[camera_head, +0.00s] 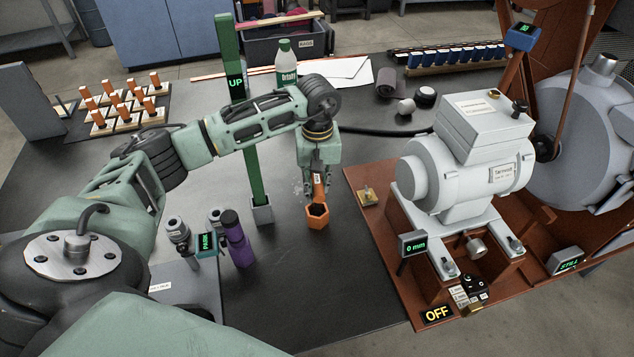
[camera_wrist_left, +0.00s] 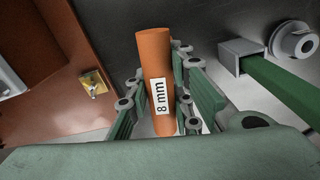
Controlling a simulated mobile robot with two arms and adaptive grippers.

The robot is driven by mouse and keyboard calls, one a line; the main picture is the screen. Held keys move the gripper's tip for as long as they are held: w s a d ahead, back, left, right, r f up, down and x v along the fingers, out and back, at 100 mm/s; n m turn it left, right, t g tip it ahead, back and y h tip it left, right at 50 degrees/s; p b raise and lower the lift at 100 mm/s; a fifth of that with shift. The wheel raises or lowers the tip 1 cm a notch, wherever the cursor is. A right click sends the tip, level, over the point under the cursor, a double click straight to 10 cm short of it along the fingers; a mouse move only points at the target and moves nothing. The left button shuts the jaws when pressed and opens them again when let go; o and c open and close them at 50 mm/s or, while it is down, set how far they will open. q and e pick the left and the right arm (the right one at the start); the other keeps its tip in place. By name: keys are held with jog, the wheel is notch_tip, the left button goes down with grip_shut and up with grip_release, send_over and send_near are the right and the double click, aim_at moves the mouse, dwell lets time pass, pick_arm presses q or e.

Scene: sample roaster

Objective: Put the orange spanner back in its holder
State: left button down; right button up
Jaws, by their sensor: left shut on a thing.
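The orange spanner (camera_head: 317,214) is in my left gripper (camera_head: 318,190), near the middle of the dark table in the head view. Its hollow six-sided end faces the head camera below the fingers. The left wrist view shows its orange shaft (camera_wrist_left: 155,60) with an "8 mm" label, between the two fingers (camera_wrist_left: 160,85), which are shut on it. I cannot tell whether the spanner touches the table. I cannot clearly identify its holder. My right gripper is not in view.
A green post (camera_head: 256,165) marked UP stands in a grey socket (camera_head: 262,211) left of the gripper. A purple cylinder (camera_head: 236,240) stands further left. The grey motor (camera_head: 465,165) on its brown base is to the right. Several orange pegs (camera_head: 138,95) stand at the back left.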

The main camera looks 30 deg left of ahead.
pick_arm(q)
jog(key=shift+f+b, duration=0.35)
jog(key=shift+f, duration=0.1)
jog(key=c, duration=1.5)
grip_release()
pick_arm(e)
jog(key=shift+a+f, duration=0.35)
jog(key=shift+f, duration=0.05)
pick_arm(q)
jog(key=shift+a+r, duration=0.1)
jog(key=shift+r, duration=0.05)
notch_tip(320, 180, up, 8)
jog(key=shift+f, duration=0.15)
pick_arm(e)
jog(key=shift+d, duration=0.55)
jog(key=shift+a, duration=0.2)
